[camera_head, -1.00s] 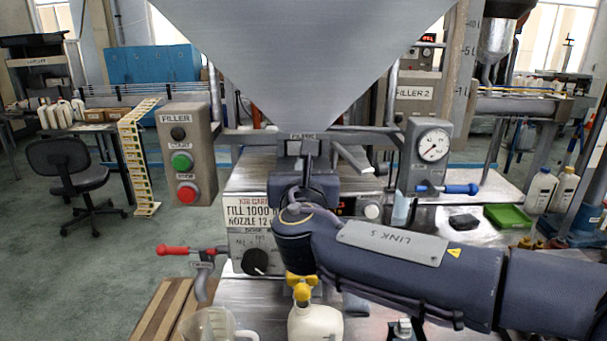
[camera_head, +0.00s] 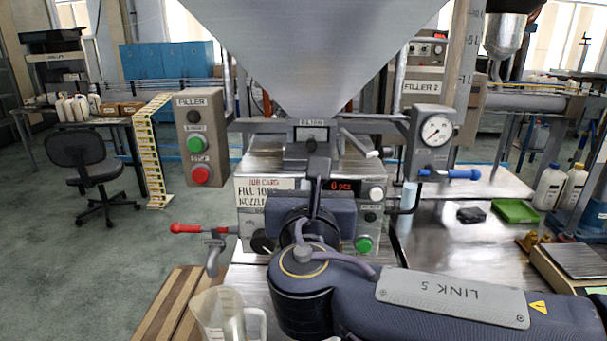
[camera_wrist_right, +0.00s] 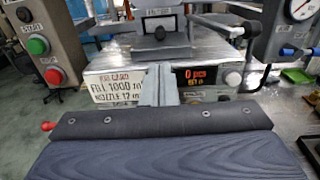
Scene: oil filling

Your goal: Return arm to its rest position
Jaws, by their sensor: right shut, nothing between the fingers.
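My right arm comes in from the lower right of the head view. Its gripper (camera_head: 318,178) points away toward the filler, its fingers together with nothing between them. In the right wrist view the closed fingers (camera_wrist_right: 160,84) stand in front of the filler's control box. The control box (camera_head: 285,172) carries a job card and a red display reading 0 pcs; it also shows in the wrist view (camera_wrist_right: 118,90). The gripper appears apart from the box, though it overlaps it in view. My left gripper is not in view.
A large grey hopper (camera_head: 315,50) hangs above the filler. A button panel (camera_head: 200,140) and a gauge panel (camera_head: 430,140) flank it. A clear jug (camera_head: 218,315) stands at lower left, near a red-handled lever (camera_head: 195,229). A green tray (camera_head: 515,211) lies at right.

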